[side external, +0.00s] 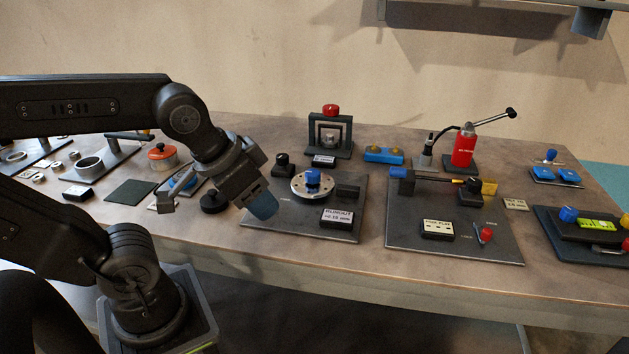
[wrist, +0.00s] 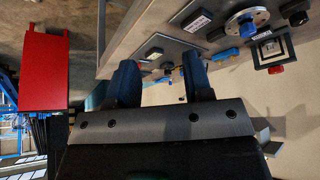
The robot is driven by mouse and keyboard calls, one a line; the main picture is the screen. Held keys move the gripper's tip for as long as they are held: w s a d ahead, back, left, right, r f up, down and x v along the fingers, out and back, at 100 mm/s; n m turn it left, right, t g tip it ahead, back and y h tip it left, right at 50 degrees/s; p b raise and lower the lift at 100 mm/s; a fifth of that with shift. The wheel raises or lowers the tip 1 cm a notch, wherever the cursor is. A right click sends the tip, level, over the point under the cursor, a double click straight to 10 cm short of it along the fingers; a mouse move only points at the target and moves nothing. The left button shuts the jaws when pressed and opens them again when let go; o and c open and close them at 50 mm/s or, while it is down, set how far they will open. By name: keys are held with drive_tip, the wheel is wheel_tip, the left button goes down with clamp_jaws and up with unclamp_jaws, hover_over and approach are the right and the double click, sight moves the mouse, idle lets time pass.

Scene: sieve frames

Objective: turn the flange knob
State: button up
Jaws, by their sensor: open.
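The flange is a round silver disc (side external: 298,190) with a blue knob (side external: 313,178) standing on it, mounted on a dark plate (side external: 285,224) near the middle of the bench. In the wrist view the flange disc (wrist: 240,20) is at the upper right, with its blue knob (wrist: 248,29) beyond and to the right of the fingers. My gripper (side external: 262,206) shows just left of the flange in the side view, apart from the knob. In the wrist view my gripper (wrist: 160,78) has its two blue-tipped fingers spread, with nothing held between them.
A label block (side external: 337,217) and a small black post (side external: 284,164) stand on the flange's plate. Behind is a frame with a red knob (side external: 330,111). The air above the flange looks clear.

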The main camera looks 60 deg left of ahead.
drive_tip(key=shift+o, duration=0.8)
drive_tip(key=shift+w+a+r, duration=0.15)
drive_tip(key=shift+w+r, duration=0.05)
drive_tip(key=shift+w, duration=0.05)
drive_tip(key=shift+o, duration=1.2)
drive_tip(key=w+a+r+g, duration=0.1)
drive_tip(key=w+a+r, duration=0.1)
drive_tip(key=w, duration=0.4)
drive_tip(key=shift+w+a+r+y, duration=0.15)
drive_tip(key=shift+a+r+y, duration=0.15)
drive_tip(key=shift+a+r, duration=0.15)
drive_tip(key=m+g, duration=0.1)
drive_tip(key=g, duration=0.4)
hover_over(313, 172)
wheel_tip(313, 172, down, 6)
wheel_tip(313, 172, down, 13)
drive_tip(key=shift+r, duration=0.2)
drive_tip(key=shift+c, duration=0.3)
drive_tip(key=c, duration=0.9)
